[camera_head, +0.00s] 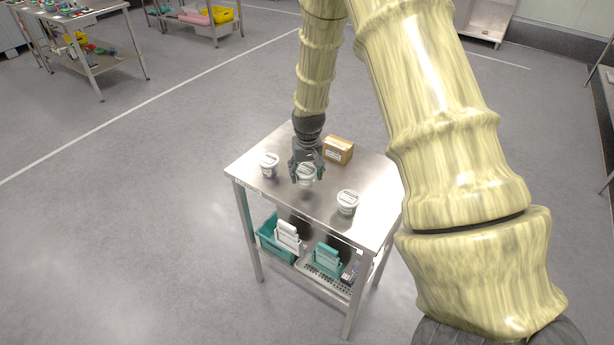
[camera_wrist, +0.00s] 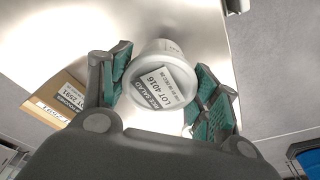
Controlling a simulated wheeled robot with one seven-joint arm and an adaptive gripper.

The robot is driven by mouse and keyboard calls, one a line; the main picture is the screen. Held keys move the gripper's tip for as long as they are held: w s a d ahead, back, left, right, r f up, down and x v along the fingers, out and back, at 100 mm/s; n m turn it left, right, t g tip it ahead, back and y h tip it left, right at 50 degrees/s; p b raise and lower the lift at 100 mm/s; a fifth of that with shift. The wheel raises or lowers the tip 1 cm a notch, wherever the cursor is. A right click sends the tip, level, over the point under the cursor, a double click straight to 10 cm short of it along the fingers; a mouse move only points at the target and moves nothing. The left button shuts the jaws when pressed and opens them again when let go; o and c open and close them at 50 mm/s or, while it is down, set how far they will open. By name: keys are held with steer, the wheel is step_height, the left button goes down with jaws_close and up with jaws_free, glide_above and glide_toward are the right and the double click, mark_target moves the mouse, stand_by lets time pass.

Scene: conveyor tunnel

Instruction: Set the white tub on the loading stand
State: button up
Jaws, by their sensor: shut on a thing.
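The white tub (camera_head: 306,175) has a printed lid and is between the fingers of my gripper (camera_head: 306,168), above the middle of a steel table (camera_head: 325,210). I cannot tell for sure whether its base touches the table. In the wrist view the tub (camera_wrist: 162,82) shows its lid label with "LOT 4016", and the green-padded fingers of my gripper (camera_wrist: 164,75) are closed on both its sides. Two similar lidded tubs stand on the same table, one at the left (camera_head: 269,164) with purplish contents and one at the right (camera_head: 347,202). No stand is marked as the loading stand.
A cardboard box (camera_head: 338,150) sits behind the gripper on the table; it also shows in the wrist view (camera_wrist: 62,100). Teal bins (camera_head: 270,240) and holders are on the lower shelf. Other benches (camera_head: 85,55) stand far left. Open grey floor (camera_head: 130,210) lies left.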

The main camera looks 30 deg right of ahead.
mark_target(306, 179)
steer(key=shift+f+p, duration=0.6)
steer(key=shift+f, duration=0.85)
steer(key=o, duration=1.5)
steer(key=shift+f, duration=0.15)
steer(key=shift+c, duration=0.2)
steer(key=shift+r, duration=0.25)
steer(key=shift+s+a+r+b, duration=0.2)
steer(key=shift+r+b, duration=0.5)
steer(key=shift+r, duration=1.25)
steer(key=shift+s+r+b, duration=0.35)
steer(key=shift+r+b, duration=0.3)
steer(key=shift+r, duration=1.35)
steer(key=shift+s+a+r+b, duration=0.2)
steer(key=shift+r+b, duration=0.5)
steer(key=shift+r, duration=1.25)
steer(key=shift+d, duration=0.1)
